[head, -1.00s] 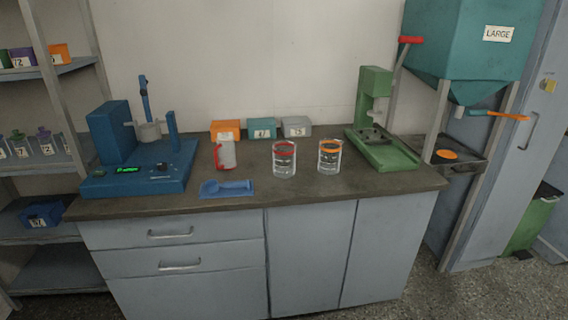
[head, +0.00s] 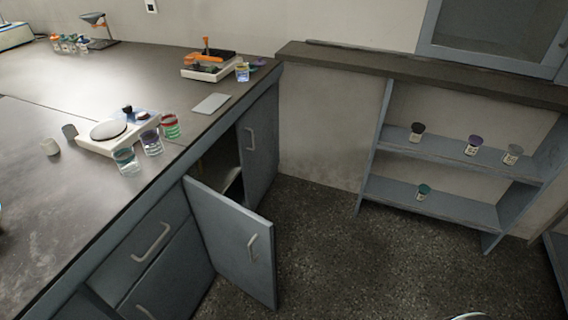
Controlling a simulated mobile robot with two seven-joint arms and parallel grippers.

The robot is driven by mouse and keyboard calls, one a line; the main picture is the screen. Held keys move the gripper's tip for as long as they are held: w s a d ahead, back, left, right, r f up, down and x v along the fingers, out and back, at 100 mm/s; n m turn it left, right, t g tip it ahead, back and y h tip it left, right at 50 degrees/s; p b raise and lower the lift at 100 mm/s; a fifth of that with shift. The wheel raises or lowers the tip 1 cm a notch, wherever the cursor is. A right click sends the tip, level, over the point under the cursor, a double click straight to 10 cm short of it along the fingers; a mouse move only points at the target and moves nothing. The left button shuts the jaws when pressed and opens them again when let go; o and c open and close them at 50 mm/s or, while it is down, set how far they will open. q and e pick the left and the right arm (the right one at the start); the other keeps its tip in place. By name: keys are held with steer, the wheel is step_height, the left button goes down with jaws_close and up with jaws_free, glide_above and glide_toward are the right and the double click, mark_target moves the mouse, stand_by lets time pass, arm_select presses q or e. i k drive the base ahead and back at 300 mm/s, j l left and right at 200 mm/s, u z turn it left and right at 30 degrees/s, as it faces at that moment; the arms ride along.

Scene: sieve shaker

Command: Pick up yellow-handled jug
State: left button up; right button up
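No yellow-handled jug can be made out in the head view. Neither of my grippers is in view.
The long dark counter (head: 40,200) holds a white scale (head: 108,131), several lidded jars (head: 152,143), a grey plate (head: 211,103) and an orange-topped device (head: 208,66). A cabinet door (head: 235,245) stands open into the floor space. Shelves (head: 450,155) with several jars stand right. Speckled floor (head: 340,250) is clear.

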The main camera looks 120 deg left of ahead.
mark_target(193, 172)
steer(key=u, duration=4.9)
steer(key=i+l+u, duration=0.1)
steer(key=l+u, duration=1.1)
steer(key=l, duration=0.65)
steer(key=k+l, duration=0.1)
steer(key=l, duration=0.4)
steer(key=k+l, duration=0.1)
steer(key=l, duration=1.4)
steer(key=i+u, duration=0.05)
